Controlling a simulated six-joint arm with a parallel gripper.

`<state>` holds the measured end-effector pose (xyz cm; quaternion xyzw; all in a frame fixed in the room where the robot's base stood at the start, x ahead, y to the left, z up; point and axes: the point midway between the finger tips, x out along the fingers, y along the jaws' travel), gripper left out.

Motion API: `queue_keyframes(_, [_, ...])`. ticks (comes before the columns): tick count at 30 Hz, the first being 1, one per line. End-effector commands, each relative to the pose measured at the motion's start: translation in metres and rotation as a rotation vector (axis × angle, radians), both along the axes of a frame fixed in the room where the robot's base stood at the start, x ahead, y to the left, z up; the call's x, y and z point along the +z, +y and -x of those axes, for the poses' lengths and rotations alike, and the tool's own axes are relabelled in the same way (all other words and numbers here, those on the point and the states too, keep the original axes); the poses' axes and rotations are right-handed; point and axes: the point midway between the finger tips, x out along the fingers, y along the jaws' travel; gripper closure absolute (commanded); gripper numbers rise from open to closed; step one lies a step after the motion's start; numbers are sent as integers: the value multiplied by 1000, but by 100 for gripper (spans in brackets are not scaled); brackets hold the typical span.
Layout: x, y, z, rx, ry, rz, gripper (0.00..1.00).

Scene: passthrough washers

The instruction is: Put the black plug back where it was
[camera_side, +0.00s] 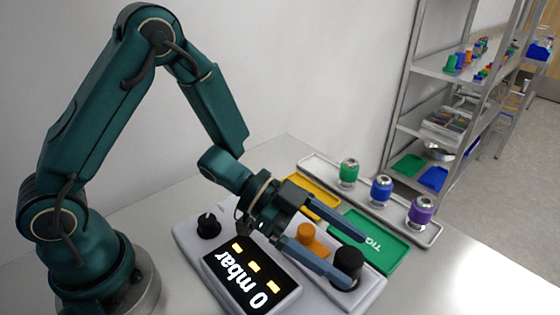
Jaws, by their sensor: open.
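The black plug (348,262) stands upright at the right end of the white device (372,292). The near finger hides part of its lower side, so I cannot tell how deep it sits. My gripper (356,260) is open, with its two long blue-grey fingers pointing right. The fingertips are on either side of the black plug, one on the far side and one on the near side. I cannot tell whether either finger touches it.
An orange part (309,237) lies between the fingers, left of the plug. The device has a black knob (208,225) and a display (250,278) reading "0 mbar". Behind are yellow (322,206) and green (388,252) trays, and a rail (322,168) with green, blue and purple washers.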

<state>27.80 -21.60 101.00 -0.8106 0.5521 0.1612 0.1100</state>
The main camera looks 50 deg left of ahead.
Motion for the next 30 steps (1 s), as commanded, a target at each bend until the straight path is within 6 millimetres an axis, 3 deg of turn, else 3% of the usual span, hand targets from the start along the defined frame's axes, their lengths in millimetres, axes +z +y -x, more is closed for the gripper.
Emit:
queue_keyframes(5, [0, 0, 0, 0, 0, 0, 13])
queue_keyframes(6, [0, 0, 0, 0, 0, 0, 17])
queue_keyframes(12, [0, 0, 0, 0, 0, 0, 93])
queue_keyframes(13, [0, 0, 0, 0, 0, 0, 100])
queue_keyframes(23, [2, 0, 0, 0, -1, 1, 100])
queue_keyframes(30, [15, 0, 0, -1, -5, 0, 100])
